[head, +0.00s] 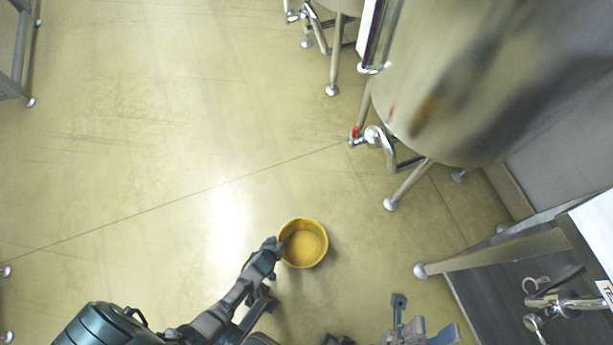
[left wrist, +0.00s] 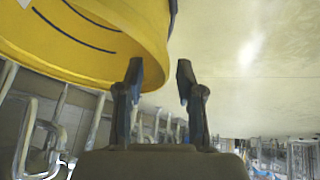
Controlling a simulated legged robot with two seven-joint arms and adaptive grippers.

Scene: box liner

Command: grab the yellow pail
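The yellow pail (head: 318,226) stands upright on the floor near the centre of the head view, with its open top facing up. It also fills the upper left of the left wrist view (left wrist: 125,30), with dark lines across its wall. My left gripper (head: 279,244) is at the pail's left rim. In the left wrist view its two fingers (left wrist: 160,82) are apart, and the pail's edge shows between them. I cannot tell whether they touch the pail. My right gripper (head: 424,318) is partly in view at the bottom edge, apart from the pail; its finger state is unclear.
A large metal tank (head: 450,90) on legs stands at the upper right. A metal-legged bench (head: 500,252) with pipe fittings is at the lower right. The floor (head: 130,140) left of and above the pail is clear.

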